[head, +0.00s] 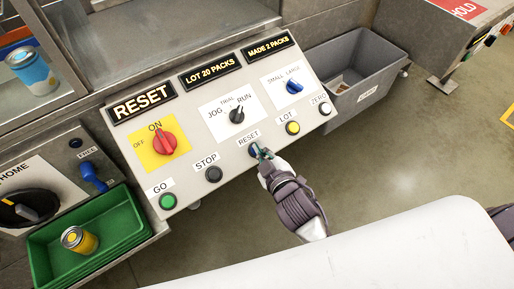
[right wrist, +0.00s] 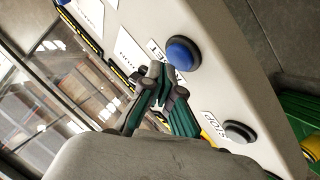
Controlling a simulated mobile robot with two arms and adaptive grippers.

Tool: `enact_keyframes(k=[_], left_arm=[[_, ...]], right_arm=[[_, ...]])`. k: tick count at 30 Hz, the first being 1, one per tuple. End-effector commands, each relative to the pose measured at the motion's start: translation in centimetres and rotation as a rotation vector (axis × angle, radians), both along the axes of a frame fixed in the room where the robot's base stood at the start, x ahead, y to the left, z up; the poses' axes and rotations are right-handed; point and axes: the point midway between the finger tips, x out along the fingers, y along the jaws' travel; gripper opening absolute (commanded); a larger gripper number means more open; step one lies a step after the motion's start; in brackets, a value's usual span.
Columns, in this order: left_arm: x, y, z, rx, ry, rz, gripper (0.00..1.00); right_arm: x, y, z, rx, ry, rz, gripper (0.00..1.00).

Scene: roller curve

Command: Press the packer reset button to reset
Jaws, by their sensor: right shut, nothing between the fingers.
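The packer's control panel (head: 225,115) shows in the head view, with a lit display (head: 142,102) reading RESET. The blue reset button (head: 253,150) sits on its lower row under a RESET label, partly hidden by my right gripper. My right gripper (head: 262,153) is shut and empty, with its tips at the button. In the right wrist view the blue button (right wrist: 183,53) stands out from the panel just beyond the fingertips (right wrist: 165,78); I cannot tell whether they touch. My left gripper is not in view.
The black STOP button (head: 213,174) and yellow LOT button (head: 292,128) flank the reset button. A green GO button (head: 168,201) and red switch (head: 165,142) are further left. A green tray (head: 120,215) holds a yellow can (head: 79,240). A grey bin (head: 365,75) stands right.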

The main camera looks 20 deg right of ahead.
Motion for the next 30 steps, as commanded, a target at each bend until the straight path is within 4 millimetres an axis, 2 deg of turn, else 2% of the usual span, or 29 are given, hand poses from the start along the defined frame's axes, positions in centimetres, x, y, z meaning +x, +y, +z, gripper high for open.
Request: enact_keyframes(k=[30], left_arm=[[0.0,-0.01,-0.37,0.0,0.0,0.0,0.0]], right_arm=[[0.49,0.16,-0.89,0.0,0.0,0.0,0.0]])
